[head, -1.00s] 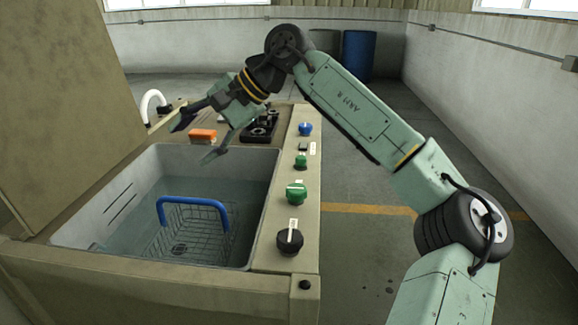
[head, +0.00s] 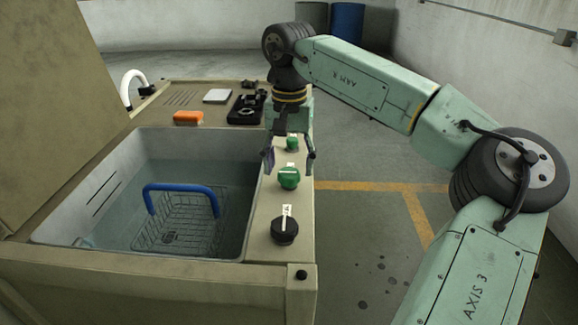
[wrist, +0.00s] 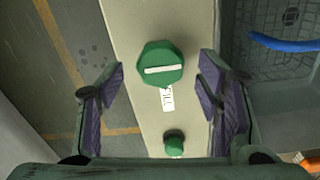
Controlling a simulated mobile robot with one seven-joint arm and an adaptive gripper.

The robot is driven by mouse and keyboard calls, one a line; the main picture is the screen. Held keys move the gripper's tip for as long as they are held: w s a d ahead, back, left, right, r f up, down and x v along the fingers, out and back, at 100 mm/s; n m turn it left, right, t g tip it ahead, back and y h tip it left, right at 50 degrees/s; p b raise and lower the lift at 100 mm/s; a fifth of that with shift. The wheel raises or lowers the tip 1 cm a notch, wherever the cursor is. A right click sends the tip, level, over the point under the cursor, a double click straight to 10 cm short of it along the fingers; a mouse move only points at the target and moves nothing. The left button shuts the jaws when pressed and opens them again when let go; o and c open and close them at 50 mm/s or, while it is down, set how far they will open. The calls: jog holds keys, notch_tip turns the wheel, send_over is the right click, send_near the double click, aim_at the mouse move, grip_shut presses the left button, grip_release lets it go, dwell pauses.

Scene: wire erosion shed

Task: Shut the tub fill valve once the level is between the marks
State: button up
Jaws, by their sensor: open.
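The green fill knob (head: 288,178) stands on the panel right of the tub. In the wrist view this octagonal knob (wrist: 160,62) has a white bar lying crosswise, beside a label (wrist: 167,99) that reads FILL. My gripper (head: 290,158) is open and points down over the panel; in the wrist view its fingers (wrist: 160,92) are spread to either side, apart from the knob. The grey tub (head: 205,140) holds clear water (head: 135,215) around a wire basket. Dark slanted marks (head: 103,190) show on its left wall; I cannot tell exactly where the waterline meets them.
A smaller green knob (head: 292,143) and a black knob (head: 285,231) stand on the same panel strip. The basket's blue handle (head: 180,187) rises inside the tub. An orange block (head: 188,117) and black fixture (head: 245,108) lie behind. Open floor is at right.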

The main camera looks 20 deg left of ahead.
jog(key=shift+f, duration=0.85)
jog(key=shift+c, duration=0.3)
jog(key=c, duration=1.1)
